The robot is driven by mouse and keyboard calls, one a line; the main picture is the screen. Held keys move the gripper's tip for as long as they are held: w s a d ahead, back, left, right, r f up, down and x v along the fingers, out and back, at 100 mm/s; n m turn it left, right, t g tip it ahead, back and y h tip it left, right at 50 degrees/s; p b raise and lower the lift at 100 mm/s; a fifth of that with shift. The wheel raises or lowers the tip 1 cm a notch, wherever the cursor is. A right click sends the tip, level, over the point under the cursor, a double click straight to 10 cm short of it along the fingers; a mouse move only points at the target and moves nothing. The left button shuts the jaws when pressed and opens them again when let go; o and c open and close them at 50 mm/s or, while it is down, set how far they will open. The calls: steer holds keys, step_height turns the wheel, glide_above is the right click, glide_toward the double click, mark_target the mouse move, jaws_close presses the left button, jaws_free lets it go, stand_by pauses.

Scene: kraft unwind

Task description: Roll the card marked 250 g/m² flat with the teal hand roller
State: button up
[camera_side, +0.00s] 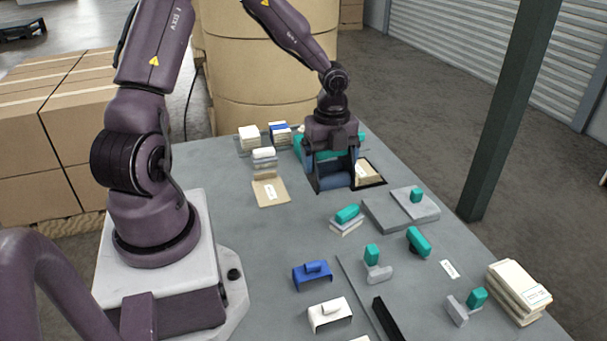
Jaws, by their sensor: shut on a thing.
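My gripper (334,184) points down at the table's far right side. It is shut on a dark blue, rounded thing (336,170), mostly hidden by the fingers; I cannot tell whether this is the teal hand roller. A tan card (368,173) lies on a dark mat just right of the fingers, partly hidden. Another tan card (268,193) with a white label lies left of the gripper, its far end seeming raised. No label is readable, so I cannot tell which card is 250 g/m². Teal shapes (303,151) show behind the gripper.
Teal-handled grey tools (378,272) (459,309), a teal cylinder (419,242), grey plates (387,217), a blue holder (313,275) and a white holder (329,315) stand nearer. Card stacks (517,290) are at right. Bare table lies left of the middle.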

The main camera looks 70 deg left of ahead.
steer(key=w+a, duration=0.7)
steer(key=w, duration=0.3)
steer(key=shift+w+a+f, duration=0.9)
steer(key=shift+a+f, duration=0.25)
steer(key=shift+f, duration=0.35)
steer(key=shift+w+a+f, duration=0.85)
steer(key=shift+a+f, duration=0.25)
steer(key=shift+f, duration=0.35)
steer(key=shift+w+a+f, duration=0.9)
steer(key=shift+a+f, duration=0.25)
steer(key=shift+f, duration=0.35)
steer(key=shift+f, duration=0.2)
steer(key=shift+f, duration=0.3)
steer(key=shift+d, duration=0.35)
steer(key=shift+a, duration=0.1)
